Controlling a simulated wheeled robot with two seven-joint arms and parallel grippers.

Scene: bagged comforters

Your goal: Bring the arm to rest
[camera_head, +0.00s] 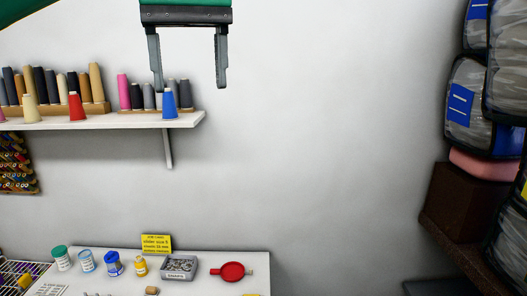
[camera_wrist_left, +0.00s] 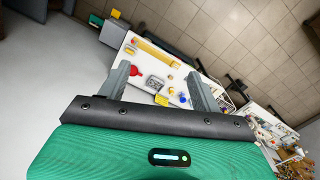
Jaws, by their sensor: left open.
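My left gripper (camera_head: 188,75) hangs in from the top of the head view, with its two fingers spread apart and nothing between them. It is in front of the white wall, by the right end of the thread shelf. In the left wrist view, its two fingers (camera_wrist_left: 161,86) stand apart, with the white table (camera_wrist_left: 113,42) far beyond them. My right gripper is not in either view.
A wall shelf (camera_head: 150,122) holds several thread cones. Bagged comforters (camera_head: 470,105) are stacked at the right on a brown shelf (camera_head: 455,205). Open space lies between.

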